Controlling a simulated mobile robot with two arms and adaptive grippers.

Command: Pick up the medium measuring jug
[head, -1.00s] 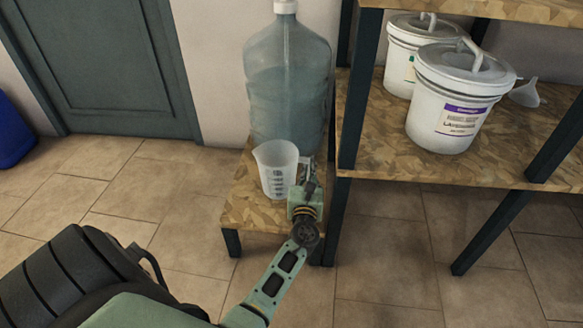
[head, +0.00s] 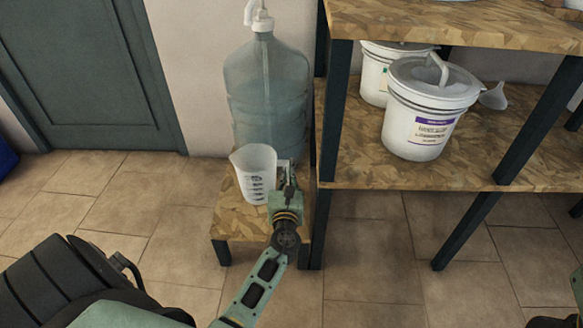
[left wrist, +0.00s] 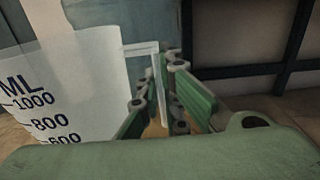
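The measuring jug (head: 252,178), translucent white with dark volume marks, stands upright on a low wooden stand (head: 228,222). My left gripper (head: 287,178) is at its right side, where the handle is. In the left wrist view, the jug (left wrist: 75,95) fills the left side, with marks of 1000, 800 and 600. Its pale handle (left wrist: 160,88) passes between the two green fingers of my left gripper (left wrist: 160,95). The fingers are apart, with a gap visible beside the handle. In the head view the gripper hides most of the handle.
A large blue water bottle (head: 268,95) with a pump stands behind the jug. A shelf (head: 380,172) to the right carries white lidded drums (head: 425,115) and a funnel (head: 493,97). Its dark post (head: 333,115) rises close to my gripper. Open tiled floor lies left and in front.

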